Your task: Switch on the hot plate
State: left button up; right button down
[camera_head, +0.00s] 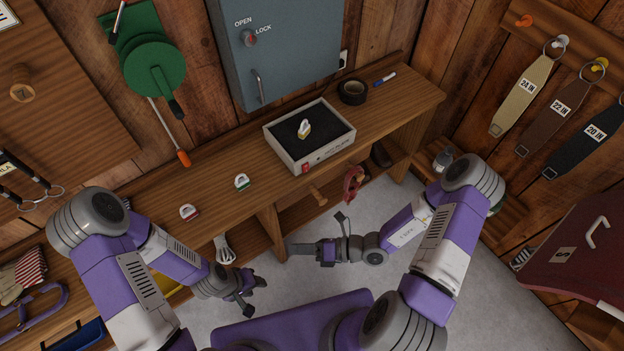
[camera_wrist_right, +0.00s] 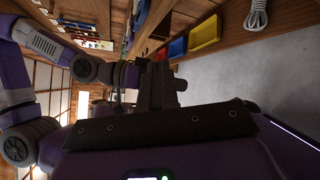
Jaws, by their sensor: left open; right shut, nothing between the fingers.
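The hot plate (camera_head: 282,150) is a pale box with a dark top, standing on the wooden bench. A red switch (camera_head: 306,168) is on its front face; I cannot tell its position. A small white and yellow item (camera_head: 304,129) sits on the dark top. My right gripper (camera_head: 290,248) is shut and empty, in front of the bench and below the hot plate in the head view. It also shows in the right wrist view (camera_wrist_right: 168,75). My left gripper (camera_head: 257,297) is open and empty, lower, over the floor. Neither gripper touches the hot plate.
On the bench are a red-and-white item (camera_head: 188,212), a green-and-white item (camera_head: 242,181), a black tape roll (camera_head: 352,91) and a blue marker (camera_head: 385,79). A grey cabinet (camera_head: 285,50) hangs behind the hot plate. Yellow (camera_wrist_right: 205,33) and blue (camera_wrist_right: 178,47) bins show in the right wrist view.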

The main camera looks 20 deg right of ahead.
aim_at(306, 171)
jog(key=w+d+f+m+t+h+b, duration=0.1)
jog(key=w+d+m+t+h, duration=0.7)
jog(key=d+m, duration=0.7)
jog(key=w+t, duration=0.2)
jog(key=shift+w+f+m+h, duration=0.2)
jog(key=shift+w+m+h, duration=0.1)
jog(key=shift+w+h, duration=0.1)
jog(key=shift+a, duration=0.1)
jog(key=b+x, duration=0.3)
jog(key=x, duration=0.9)
jog(key=shift+w+a+r, duration=0.1)
jog(key=shift+w, duration=0.3)
jog(key=shift+w+a+b, duration=0.2)
jog(key=shift+w+b, duration=0.1)
jog(key=shift+w, duration=0.3)
jog(key=shift+t, duration=0.3)
